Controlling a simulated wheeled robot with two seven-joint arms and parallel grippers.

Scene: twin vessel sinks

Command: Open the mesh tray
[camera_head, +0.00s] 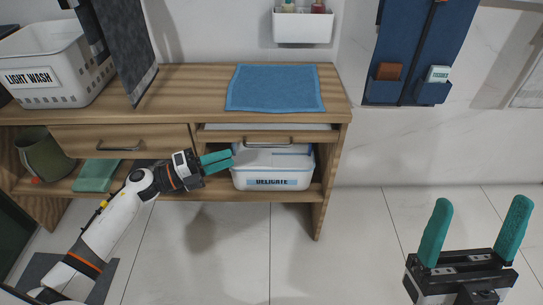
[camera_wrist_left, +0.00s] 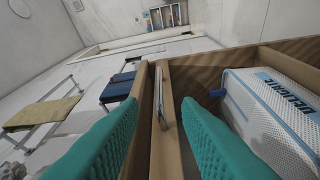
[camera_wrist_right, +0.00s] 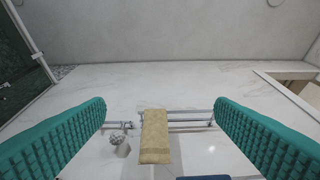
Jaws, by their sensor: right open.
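The mesh tray is not plainly recognizable. The closest match is the pull-out unit under the right of the counter, with a wooden front and a metal handle (camera_head: 263,142). A narrow pale strip (camera_head: 265,127) shows above that front, and I cannot tell whether it is mesh. My left gripper (camera_head: 218,160) is just left of and below the handle, fingers partly apart. In the left wrist view, a wooden panel edge and the handle (camera_wrist_left: 161,95) lie between and beyond its fingers, with no clear contact. My right gripper (camera_head: 476,230) is wide open and empty over the floor.
A white box labelled DELICATE (camera_head: 272,172) sits on the shelf under the front. A second closed drawer (camera_head: 120,140) is at left. A blue towel (camera_head: 275,88) and a LIGHT WASH basket (camera_head: 55,65) are on the counter. The floor in front is clear.

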